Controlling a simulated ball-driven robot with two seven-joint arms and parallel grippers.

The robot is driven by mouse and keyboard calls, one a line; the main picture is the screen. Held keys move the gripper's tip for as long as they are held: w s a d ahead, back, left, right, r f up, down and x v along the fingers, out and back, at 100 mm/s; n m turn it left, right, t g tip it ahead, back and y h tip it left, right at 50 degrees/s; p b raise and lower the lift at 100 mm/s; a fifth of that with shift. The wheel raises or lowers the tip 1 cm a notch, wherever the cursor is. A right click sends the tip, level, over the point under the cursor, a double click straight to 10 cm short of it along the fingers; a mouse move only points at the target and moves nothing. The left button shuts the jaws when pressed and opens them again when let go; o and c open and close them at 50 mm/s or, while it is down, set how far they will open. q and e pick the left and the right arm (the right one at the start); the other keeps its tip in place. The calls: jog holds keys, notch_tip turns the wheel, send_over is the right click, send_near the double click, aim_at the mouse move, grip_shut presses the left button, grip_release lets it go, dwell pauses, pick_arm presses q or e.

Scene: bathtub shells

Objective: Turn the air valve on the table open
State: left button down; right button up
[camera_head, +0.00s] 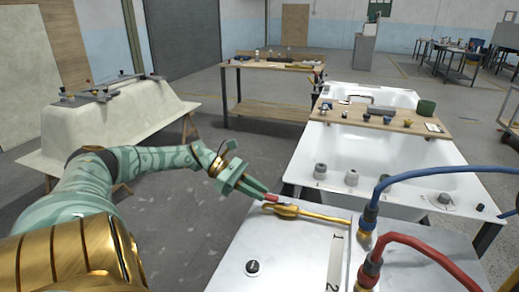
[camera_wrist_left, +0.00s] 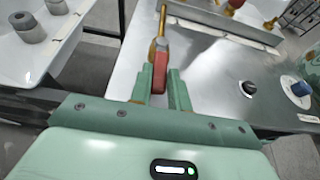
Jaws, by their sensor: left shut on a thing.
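The air valve is a brass fitting (camera_head: 305,213) with a red handle (camera_head: 271,198), on the near left part of the metal table (camera_head: 285,250). My left gripper (camera_head: 266,196) reaches in from the left and is shut on the red handle. In the left wrist view the red handle (camera_wrist_left: 160,72) sits between the two green fingers (camera_wrist_left: 160,88), with brass (camera_wrist_left: 162,35) beyond it. The fingers hide part of the handle in the head view. My right gripper is not in view.
A blue hose (camera_head: 420,175) and a red hose (camera_head: 420,248) rise from couplings right of the valve. A black knob (camera_head: 252,267) and number labels are on the table top. A white bathtub shell (camera_head: 385,155) stands behind, with a wooden board (camera_head: 385,122) across it.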

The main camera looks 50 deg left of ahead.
pick_arm(q)
jog(key=c, duration=1.3)
grip_release()
jog(key=v, duration=1.6)
jog(key=shift+a, duration=0.25)
